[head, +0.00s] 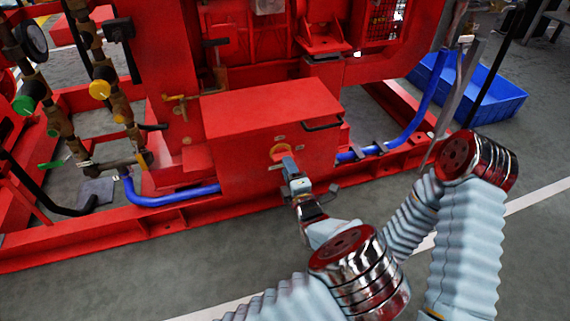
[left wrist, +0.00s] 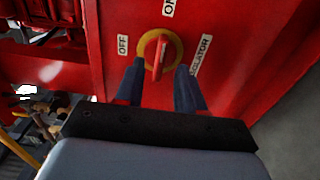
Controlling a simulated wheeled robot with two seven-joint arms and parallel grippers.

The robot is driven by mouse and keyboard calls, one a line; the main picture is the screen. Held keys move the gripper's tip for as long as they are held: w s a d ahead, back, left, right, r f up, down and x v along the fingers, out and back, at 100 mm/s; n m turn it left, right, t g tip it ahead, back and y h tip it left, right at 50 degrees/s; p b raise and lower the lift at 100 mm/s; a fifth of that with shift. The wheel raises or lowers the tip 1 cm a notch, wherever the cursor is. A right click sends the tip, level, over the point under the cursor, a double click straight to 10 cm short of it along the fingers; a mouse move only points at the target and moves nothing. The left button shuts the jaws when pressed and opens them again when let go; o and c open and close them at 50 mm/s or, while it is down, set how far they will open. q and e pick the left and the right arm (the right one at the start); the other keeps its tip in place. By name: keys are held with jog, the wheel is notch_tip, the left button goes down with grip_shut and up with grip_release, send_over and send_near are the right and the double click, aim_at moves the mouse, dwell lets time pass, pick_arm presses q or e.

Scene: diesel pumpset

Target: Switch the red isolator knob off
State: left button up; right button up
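The red isolator knob (left wrist: 159,57) sits on a round yellow plate on a red panel. Its handle stands upright in the left wrist view, in line with the ON label (left wrist: 168,8). The OFF label (left wrist: 123,45) is to its left and the ISOLATOR label (left wrist: 200,55) to its right. My left gripper (left wrist: 159,77) is open, with one dark finger on each side of the handle; contact cannot be told. In the head view, my left gripper (head: 289,165) is at the front of the red box, just below the yellow plate (head: 280,150). My right gripper is not in view.
The red box (head: 255,110) has a black handle (head: 323,125) near its top right edge. Blue hoses (head: 180,197) run low on both sides. Valves and a gauge (head: 33,40) stand at the left. A blue crate (head: 490,95) lies on the floor at the right.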

pick_arm(q)
jog(key=x, duration=0.3)
jog(key=shift+w+a, duration=0.2)
jog(key=shift+w, duration=0.15)
grip_shut()
